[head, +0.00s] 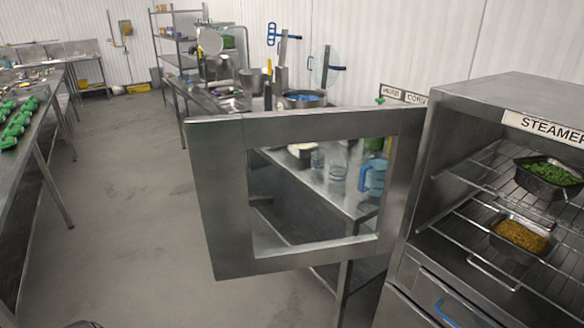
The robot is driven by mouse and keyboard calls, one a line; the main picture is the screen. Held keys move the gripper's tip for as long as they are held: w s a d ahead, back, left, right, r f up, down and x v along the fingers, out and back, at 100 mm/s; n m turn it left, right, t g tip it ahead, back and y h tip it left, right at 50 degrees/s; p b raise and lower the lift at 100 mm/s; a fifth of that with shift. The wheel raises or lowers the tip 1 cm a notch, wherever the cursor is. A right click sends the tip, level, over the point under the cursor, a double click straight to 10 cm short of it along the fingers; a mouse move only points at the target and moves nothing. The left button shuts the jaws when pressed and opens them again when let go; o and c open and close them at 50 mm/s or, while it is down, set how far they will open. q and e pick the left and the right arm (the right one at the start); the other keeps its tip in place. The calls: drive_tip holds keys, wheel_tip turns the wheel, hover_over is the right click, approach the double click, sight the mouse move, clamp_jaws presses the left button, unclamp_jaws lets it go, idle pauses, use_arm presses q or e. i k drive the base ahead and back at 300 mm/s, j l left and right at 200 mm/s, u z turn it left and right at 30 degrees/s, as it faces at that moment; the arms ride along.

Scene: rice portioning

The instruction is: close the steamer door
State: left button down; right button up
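The steamer (482,97) stands at the right, labelled on its top front edge. Its metal door (220,190) is wide open, swung out to the left from the steamer's left front edge. The door has a large rectangular window opening through which the counter behind shows. Inside the steamer are wire racks (465,215). A tray of green food (550,172) sits on the upper rack and a tray of yellow grain (520,238) sits on the lower one. The steamer's right side is cut off by the frame. Neither of my grippers is in view.
A steel counter (330,198) with jars and a blue jug (373,178) runs behind the door. A long table (35,140) with green items (18,125) stands at the left. A drawer front (425,285) lies below the steamer opening. The floor (120,220) between is clear.

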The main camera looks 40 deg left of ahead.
sight(217, 144)
drive_tip(key=i+j, duration=0.1)
drive_tip(key=j, duration=0.4)
drive_tip(key=i+j, duration=0.15)
drive_tip(key=j, duration=0.3)
drive_tip(key=i+j, duration=0.1)
drive_tip(key=j, duration=0.4)
drive_tip(key=i+j, duration=0.1)
drive_tip(key=j, duration=0.4)
drive_tip(key=i+j, duration=0.1)
drive_tip(key=j, duration=0.4)
drive_tip(key=i+j+z, duration=0.15)
drive_tip(key=j+z, duration=0.15)
drive_tip(key=j, duration=0.65)
drive_tip(key=j+z, duration=0.3)
drive_tip(key=j, duration=0.6)
drive_tip(key=z, duration=1.1)
